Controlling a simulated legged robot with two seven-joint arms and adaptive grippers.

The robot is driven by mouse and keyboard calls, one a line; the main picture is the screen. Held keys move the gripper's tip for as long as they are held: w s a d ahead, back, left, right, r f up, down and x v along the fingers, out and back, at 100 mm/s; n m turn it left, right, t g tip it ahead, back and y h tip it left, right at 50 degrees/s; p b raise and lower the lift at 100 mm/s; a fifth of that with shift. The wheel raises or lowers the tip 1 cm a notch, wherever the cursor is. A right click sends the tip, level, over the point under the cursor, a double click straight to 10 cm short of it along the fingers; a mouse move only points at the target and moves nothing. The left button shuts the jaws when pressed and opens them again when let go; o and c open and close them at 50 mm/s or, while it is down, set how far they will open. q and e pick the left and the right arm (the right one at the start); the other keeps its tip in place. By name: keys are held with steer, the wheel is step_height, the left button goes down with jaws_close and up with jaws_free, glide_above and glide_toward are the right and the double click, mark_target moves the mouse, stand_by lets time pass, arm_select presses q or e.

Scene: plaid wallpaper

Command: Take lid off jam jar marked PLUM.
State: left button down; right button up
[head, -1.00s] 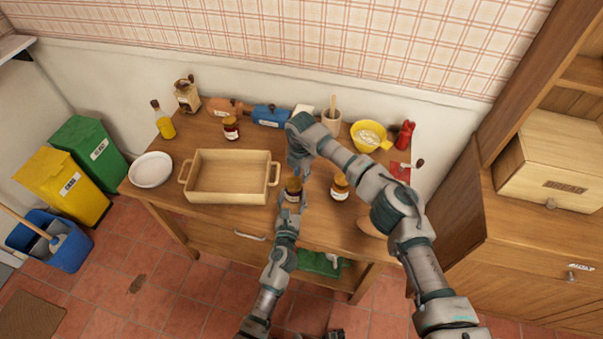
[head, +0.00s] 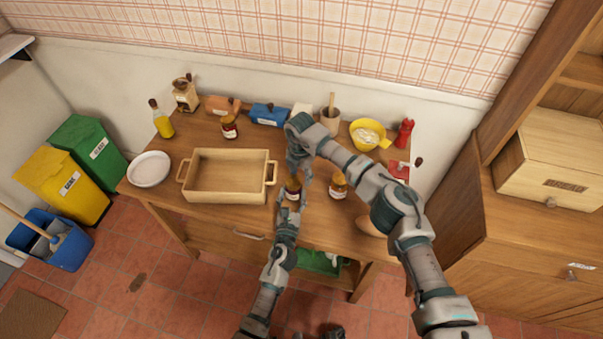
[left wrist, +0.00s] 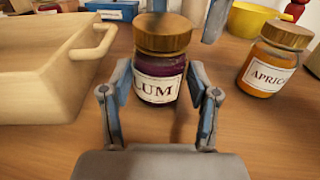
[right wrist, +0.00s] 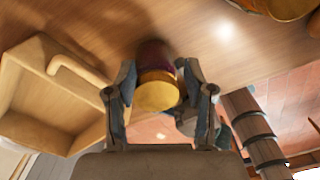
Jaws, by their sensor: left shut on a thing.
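The PLUM jar (head: 292,190) stands upright near the table's front edge, right of the wooden tray. In the left wrist view the jar (left wrist: 160,82) has dark purple contents, a label reading "LUM" and a gold-brown lid (left wrist: 162,33) on it. My left gripper (left wrist: 159,82) is shut on the jar's body from the front. My right gripper (head: 298,175) is over the jar from behind. In the right wrist view its fingers (right wrist: 157,82) are open on either side of the gold lid (right wrist: 157,96), with small gaps.
An APRICOT jar (left wrist: 268,68) stands to the right; it also shows in the head view (head: 338,187). The wooden tray (head: 229,198) is close on the left. Another jar (head: 230,128), a yellow bowl (head: 368,146) and a blue container (head: 268,117) stand farther back.

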mark_target(294, 183)
steer(key=shift+r, duration=0.1)
steer(key=shift+r, duration=0.2)
arm_select(q)
steer(key=shift+s, duration=0.1)
arm_select(e)
step_height(294, 183, up, 3)
steer(key=shift+r, duration=0.2)
steer(key=shift+o, duration=1)
steer(key=shift+r, duration=0.4)
steer(key=o, duration=0.3)
steer(key=shift+s+a+r, duration=0.1)
steer(key=shift+s+r, duration=0.05)
steer(key=shift+r, duration=0.15)
steer(key=s+a+r, duration=0.1)
steer(key=r+t, duration=0.1)
steer(key=shift+s+a+r, duration=0.35)
steer(key=shift+s, duration=0.05)
steer(key=shift+s+a+f, duration=0.1)
steer(key=shift+s, duration=0.05)
steer(key=shift+n, duration=0.3)
steer(key=f, duration=0.7)
steer(key=shift+w+f, duration=0.25)
steer(key=shift+w, duration=0.05)
